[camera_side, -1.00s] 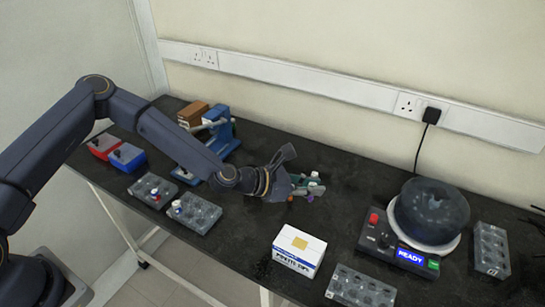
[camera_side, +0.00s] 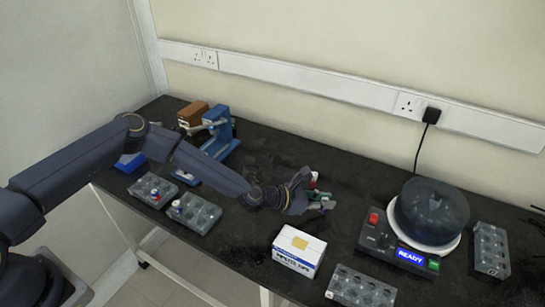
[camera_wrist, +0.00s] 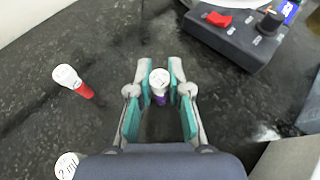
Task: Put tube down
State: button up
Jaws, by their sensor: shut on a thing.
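My gripper (camera_side: 322,204) is low over the middle of the black bench in the side view. In the wrist view its teal-padded fingers (camera_wrist: 160,88) are shut on a tube (camera_wrist: 159,80) with a white cap and a purple body. The tube sits between the fingertips, cap towards the camera. Whether its base touches the bench cannot be told. In the side view the held tube is mostly hidden by the fingers.
A red tube with a white cap (camera_wrist: 83,88) is left of my gripper, with another white cap (camera_wrist: 66,165) below it. Bare bench lies around the fingers.

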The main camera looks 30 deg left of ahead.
jog(key=o, duration=0.7)
